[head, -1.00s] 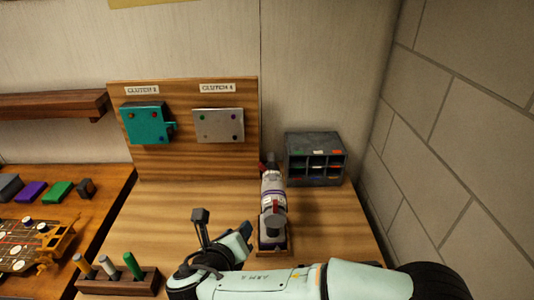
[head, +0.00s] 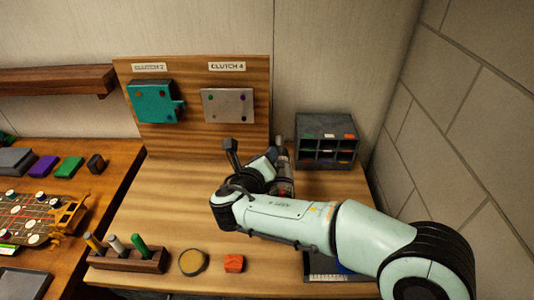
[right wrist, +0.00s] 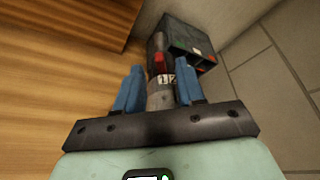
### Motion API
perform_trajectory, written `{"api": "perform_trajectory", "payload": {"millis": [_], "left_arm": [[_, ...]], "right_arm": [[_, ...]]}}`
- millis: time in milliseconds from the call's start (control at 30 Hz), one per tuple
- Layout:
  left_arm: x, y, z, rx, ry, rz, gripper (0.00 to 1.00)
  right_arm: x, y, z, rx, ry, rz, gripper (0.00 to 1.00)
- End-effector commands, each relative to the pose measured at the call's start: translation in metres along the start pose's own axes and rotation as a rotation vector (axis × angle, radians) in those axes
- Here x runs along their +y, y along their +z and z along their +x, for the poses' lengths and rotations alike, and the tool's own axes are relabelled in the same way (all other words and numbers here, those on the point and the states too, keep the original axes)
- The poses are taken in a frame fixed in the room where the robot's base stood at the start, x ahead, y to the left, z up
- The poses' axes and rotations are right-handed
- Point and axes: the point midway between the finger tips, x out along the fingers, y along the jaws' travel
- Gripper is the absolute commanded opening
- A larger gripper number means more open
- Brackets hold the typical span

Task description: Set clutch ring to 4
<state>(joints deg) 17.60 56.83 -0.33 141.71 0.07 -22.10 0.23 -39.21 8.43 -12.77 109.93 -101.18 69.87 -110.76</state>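The grey power driver (head: 285,185) stands on the wooden bench, mostly hidden behind my right arm in the head view. In the right wrist view, its grey clutch ring (right wrist: 160,96) carries a white label that seems to read 1 and 2, with a red part (right wrist: 159,63) beyond it. My right gripper (right wrist: 160,72) has its two blue fingers apart, one on each side of the ring. I cannot tell whether they touch it. A sign reading CLUTCH 4 (head: 227,66) hangs above a grey plate (head: 228,106). My left gripper is in neither view.
A dark compartment box (head: 326,142) stands behind the driver, near the block wall (head: 480,110). A teal plate (head: 153,103) hangs left on the backboard. A bit rack (head: 127,260), a round yellow-topped disc (head: 193,262) and an orange block (head: 234,264) sit along the front.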

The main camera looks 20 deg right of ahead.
Motion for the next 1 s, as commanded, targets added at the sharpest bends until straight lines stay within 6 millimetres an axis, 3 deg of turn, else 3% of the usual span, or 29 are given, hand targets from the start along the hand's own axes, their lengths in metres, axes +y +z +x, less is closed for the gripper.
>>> {"api": "perform_trajectory", "payload": {"millis": [200, 533, 567, 667, 1000], "left_arm": [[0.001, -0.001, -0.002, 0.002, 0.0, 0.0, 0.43], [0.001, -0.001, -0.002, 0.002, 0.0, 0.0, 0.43], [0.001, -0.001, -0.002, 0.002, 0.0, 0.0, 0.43], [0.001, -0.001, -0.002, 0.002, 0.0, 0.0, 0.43], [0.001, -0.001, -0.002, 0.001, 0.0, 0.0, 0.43]], "right_arm": [[0.0, 0.0, 0.023, 0.0, 0.0, 0.0, 0.38], [0.0, 0.0, 0.027, 0.0, 0.001, 0.0, 0.38], [0.001, 0.0, 0.027, 0.0, 0.001, 0.0, 0.35], [0.0, 0.0, 0.027, 0.0, 0.001, 0.0, 0.03], [-0.001, 0.0, 0.027, 0.0, 0.007, 0.018, 0.0]]}}
